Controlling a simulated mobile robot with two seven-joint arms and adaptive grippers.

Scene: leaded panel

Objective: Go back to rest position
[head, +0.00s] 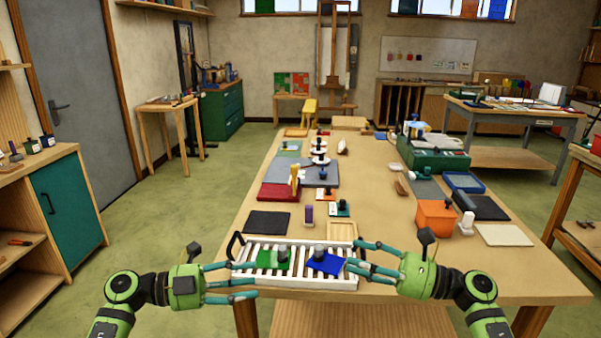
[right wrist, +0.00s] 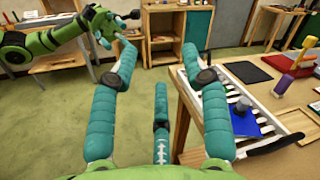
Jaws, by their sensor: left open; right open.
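My left gripper (head: 232,282) is open at the left end of a white slatted rack (head: 300,282) on the near edge of the table. My right gripper (head: 368,258) is open at the rack's right end. The rack has dark handles at its ends and holds a green glass piece (head: 267,263) and a blue glass piece (head: 332,266), each with a grey knob on top. In the right wrist view, my right gripper (right wrist: 155,65) has its fingers spread with nothing between them, and the blue piece (right wrist: 243,122) lies on the rack to the right.
The long wooden table (head: 375,235) carries a black mat (head: 267,222), a red tray (head: 278,192), an orange box (head: 436,218), a white bottle (head: 466,223) and a green machine (head: 435,156). A teal-door cabinet (head: 68,205) stands at left. The floor left of the table is clear.

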